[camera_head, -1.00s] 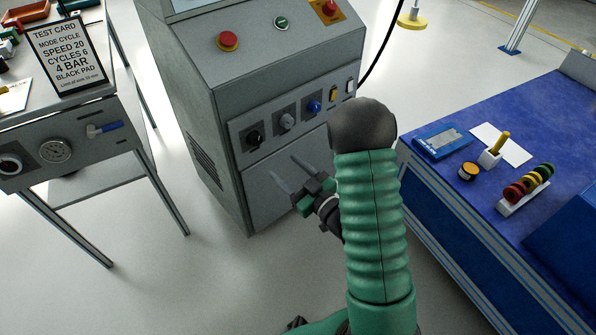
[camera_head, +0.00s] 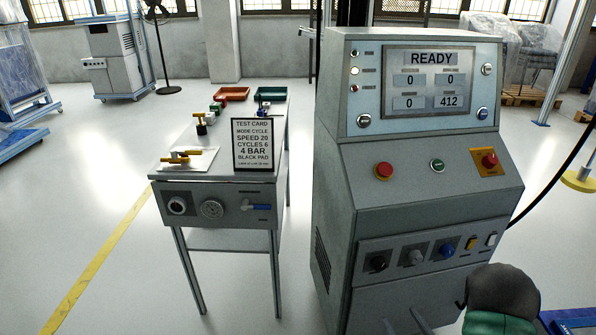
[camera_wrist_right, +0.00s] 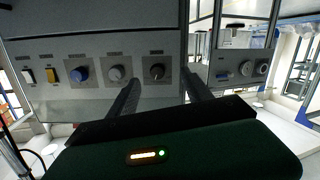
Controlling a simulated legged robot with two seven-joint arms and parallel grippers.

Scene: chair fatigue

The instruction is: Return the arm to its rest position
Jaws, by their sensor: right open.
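My right arm's dark elbow and green sleeve show at the lower right of the head view. My right gripper (camera_head: 404,319) barely shows at the bottom edge, with only its fingertips in frame, in front of the grey control cabinet (camera_head: 350,210). In the right wrist view, its two dark fingers (camera_wrist_right: 160,92) are apart with nothing between them. Beyond them is the cabinet's knob panel, with a black knob (camera_wrist_right: 157,72), grey knob (camera_wrist_right: 116,73) and blue knob (camera_wrist_right: 79,75). The fingers look clear of the knobs. My left gripper is out of view.
The cabinet's screen (camera_head: 430,80) reads READY. A side table (camera_head: 220,184) at left carries the test card (camera_head: 258,145), valves and trays. A blue bench edge (camera_head: 572,318) lies at lower right, close to my arm. Clear floor (camera_head: 90,190) lies left of the table.

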